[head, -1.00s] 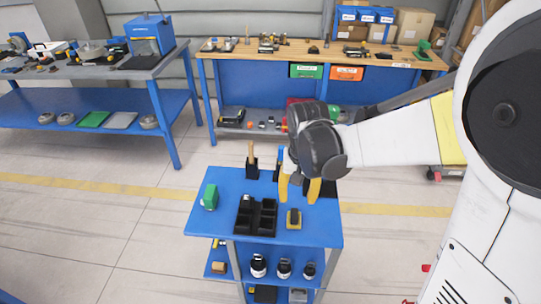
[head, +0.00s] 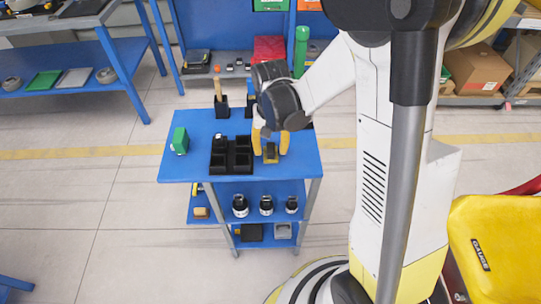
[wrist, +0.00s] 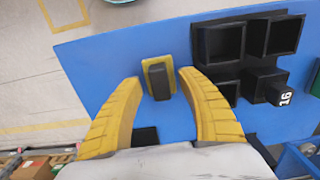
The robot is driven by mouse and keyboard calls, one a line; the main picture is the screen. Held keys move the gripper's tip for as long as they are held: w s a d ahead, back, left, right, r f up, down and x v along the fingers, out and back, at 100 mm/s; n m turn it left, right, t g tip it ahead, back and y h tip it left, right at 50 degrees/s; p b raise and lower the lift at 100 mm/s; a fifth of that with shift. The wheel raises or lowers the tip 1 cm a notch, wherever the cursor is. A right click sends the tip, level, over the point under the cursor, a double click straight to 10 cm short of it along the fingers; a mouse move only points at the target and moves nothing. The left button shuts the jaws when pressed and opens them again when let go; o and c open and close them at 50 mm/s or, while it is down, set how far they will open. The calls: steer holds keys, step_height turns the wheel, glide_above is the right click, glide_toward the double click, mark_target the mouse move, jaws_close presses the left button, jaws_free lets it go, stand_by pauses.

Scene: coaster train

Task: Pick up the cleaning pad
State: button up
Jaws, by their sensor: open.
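The cleaning pad (head: 270,154) is a small yellow block with a dark handle on top. It lies on the blue top of the cart (head: 190,160), to the right of a black bin tray. In the wrist view the pad (wrist: 159,78) is between and just beyond the tips of my gripper's two yellow fingers. My gripper (head: 270,148) is open and empty, with its fingers spread on either side of the pad. I cannot tell its exact height above the cart top.
The black bin tray (head: 231,155) stands close beside the pad. A green block (head: 180,141) sits at the cart's left, and a black holder (head: 221,108) with a wooden handle stands behind. Dark-capped jars (head: 266,205) stand on the shelf below.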

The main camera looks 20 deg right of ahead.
mark_target(271, 148)
steer(key=shift+f, duration=0.1)
jaws_close()
stand_by(0.3)
steer(key=shift+r+p, duration=0.3)
steer(key=shift+r, duration=0.1)
step_height(271, 148, up, 4)
steer(key=shift+s+d+r+p, duration=0.1)
steer(key=shift+p, duration=0.95)
steer(key=s+d+r+p, duration=0.3)
steer(key=s+d+r, duration=0.3)
steer(key=d, duration=0.3)
steer(key=shift+s+d, duration=0.2)
steer(key=shift+s, duration=0.1)
